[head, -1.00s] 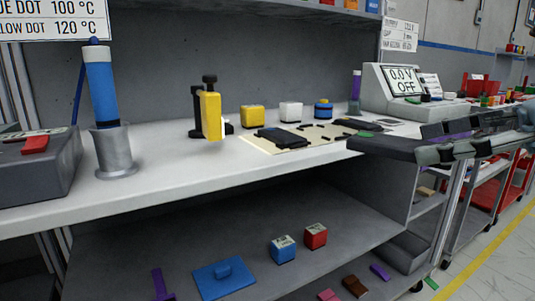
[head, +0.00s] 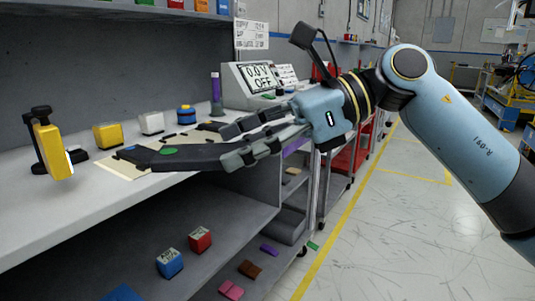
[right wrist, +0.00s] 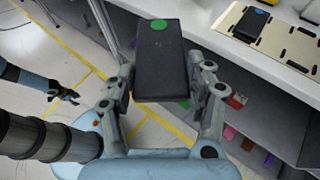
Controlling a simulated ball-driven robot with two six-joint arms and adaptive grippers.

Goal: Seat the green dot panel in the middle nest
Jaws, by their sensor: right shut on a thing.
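My right gripper (head: 235,145) is shut on the near end of the dark green dot panel (head: 165,157). The panel is roughly level above the bench's front edge, its green dot up and its far end overlapping the cream nest board (head: 112,167) in the head view. The right wrist view shows the panel (right wrist: 162,65) between both fingers, apart from the board (right wrist: 287,42). A blue dot panel (right wrist: 250,24) lies at one end of the board. The middle nest is largely hidden in the head view. My left gripper (right wrist: 66,96) shows small and open in the right wrist view.
A yellow tool on a black stand (head: 50,150) is left of the board. Yellow (head: 107,136), white (head: 151,123) and blue (head: 186,114) blocks stand behind it. A meter (head: 250,84) is at the back right. A shelf with loose blocks is below; open floor is right.

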